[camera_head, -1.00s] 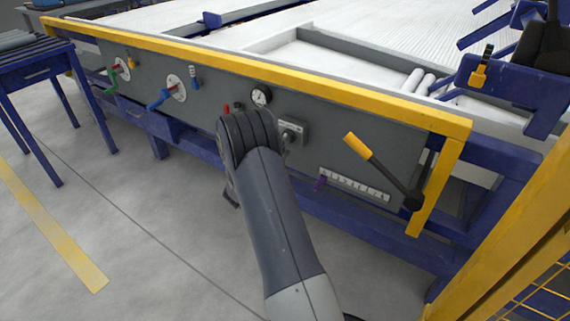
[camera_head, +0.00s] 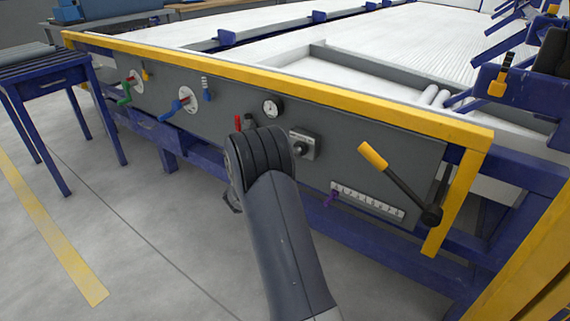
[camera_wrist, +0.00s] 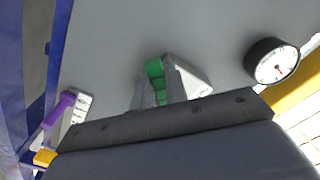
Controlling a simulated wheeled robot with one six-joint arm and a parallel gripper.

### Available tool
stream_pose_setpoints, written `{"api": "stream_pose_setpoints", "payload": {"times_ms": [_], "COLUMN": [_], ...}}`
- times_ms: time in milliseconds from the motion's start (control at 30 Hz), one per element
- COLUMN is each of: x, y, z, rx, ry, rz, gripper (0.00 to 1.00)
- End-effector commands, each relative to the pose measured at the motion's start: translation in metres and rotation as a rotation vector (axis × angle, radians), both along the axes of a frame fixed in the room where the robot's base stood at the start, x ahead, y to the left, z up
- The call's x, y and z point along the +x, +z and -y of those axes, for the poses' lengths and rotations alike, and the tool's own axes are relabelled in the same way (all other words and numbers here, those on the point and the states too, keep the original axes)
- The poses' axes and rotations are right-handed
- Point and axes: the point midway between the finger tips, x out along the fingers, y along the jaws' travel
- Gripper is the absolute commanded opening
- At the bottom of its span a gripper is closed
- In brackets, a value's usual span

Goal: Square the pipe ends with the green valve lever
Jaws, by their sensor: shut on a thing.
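The green lever (camera_wrist: 154,68) shows in the wrist view in front of the grey panel (camera_wrist: 110,45). My gripper (camera_wrist: 163,76) is shut on it, with pale fingers on both sides. In the head view the front of my arm hides my gripper and this lever. The white pipes (camera_head: 435,97) lie on the bed behind the panel at the right; their ends are too small to judge whether they are square.
The panel also bears a gauge (camera_head: 272,107), a red lever (camera_head: 239,123), a knob box (camera_head: 304,145), a purple pointer on a scale (camera_head: 331,198) and a yellow-handled lever (camera_head: 373,156). Green (camera_head: 124,98) and blue cranks (camera_head: 171,111) sit further left. A blue table (camera_head: 40,75) stands at far left.

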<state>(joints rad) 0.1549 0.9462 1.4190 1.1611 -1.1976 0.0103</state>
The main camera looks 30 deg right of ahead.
Motion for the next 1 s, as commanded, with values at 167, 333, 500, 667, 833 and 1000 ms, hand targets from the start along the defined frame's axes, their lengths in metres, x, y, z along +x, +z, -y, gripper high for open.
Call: {"api": "stream_pose_setpoints", "payload": {"times_ms": [167,333,500,667,833,1000], "x": [0.001,0.001,0.001,0.001,0.0,-0.004], "y": [0.0,0.001,0.001,0.001,0.001,0.002], "z": [0.0,0.0,0.0,0.0,0.0,-0.012], "rx": [0.004,0.004,0.003,0.002,0.001,0.003], "ry": [0.001,0.001,0.001,0.001,0.001,0.003], "rz": [0.007,0.008,0.006,0.006,0.005,0.002], "gripper": [0.0,0.0,0.26,0.35,0.35,0.35]}}
